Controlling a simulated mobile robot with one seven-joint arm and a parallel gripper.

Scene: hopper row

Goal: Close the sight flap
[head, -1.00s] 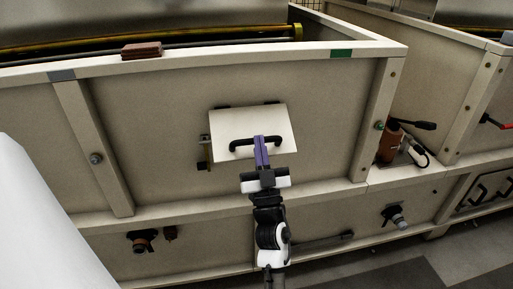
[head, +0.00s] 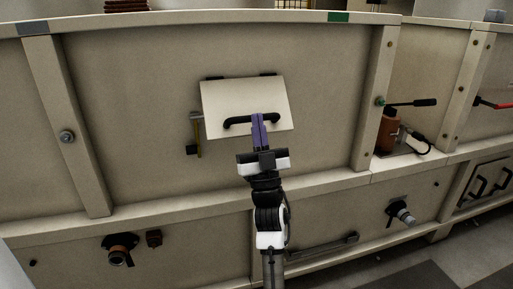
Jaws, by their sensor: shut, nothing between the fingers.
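The sight flap (head: 240,97) is a pale, near-square panel on the hopper's front wall, with dark hinges along its top edge. Its lower part appears to stand out from the wall, though the exact angle is hard to tell. A black bar handle (head: 237,122) sits on its lower half. My gripper (head: 258,118) has purple fingers, shut with nothing between them. The fingertips are in front of the handle's right part and overlap it in the picture; I cannot tell if they touch. A latch-like fitting with a yellow strip (head: 198,137) is left of the flap.
Upright ribs stand left (head: 66,125) and right (head: 374,100) of the flap. A brown cylinder (head: 388,130) with a black lever (head: 412,103) is at the right. Pipe fittings (head: 119,251) and (head: 402,213) project below. Grey floor shows at lower right.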

